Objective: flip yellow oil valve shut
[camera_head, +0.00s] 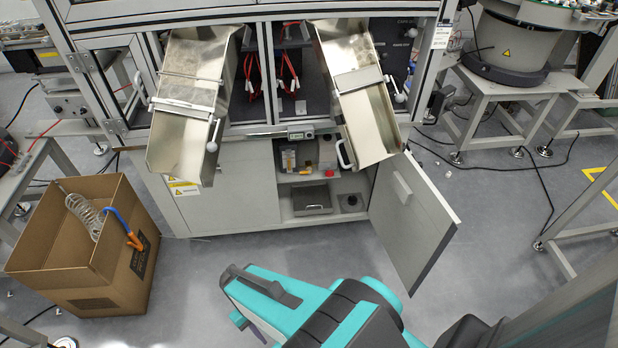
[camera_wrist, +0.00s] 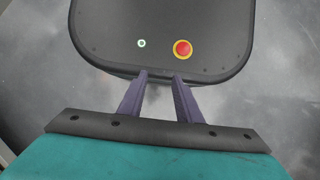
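A small yellow item (camera_head: 289,160) shows inside the open lower cabinet (camera_head: 283,205), on the upper level near its left side. It is too small to tell whether it is the yellow oil valve or how its handle is turned. My gripper shows in the wrist view (camera_wrist: 161,76) with its two purple fingers apart and nothing between them. It points down over a dark rounded housing that looks like part of my own body. In the head view my teal arm is at the bottom centre, well in front of the cabinet, and the fingers are mostly hidden.
The cabinet door (camera_head: 412,215) stands wide open to the right, jutting into the floor space. Two metal chutes (camera_head: 187,105) (camera_head: 362,115) overhang the cabinet. A cardboard box (camera_head: 90,255) with a spring and an orange-and-blue tool stands left. Grey floor before the cabinet is clear.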

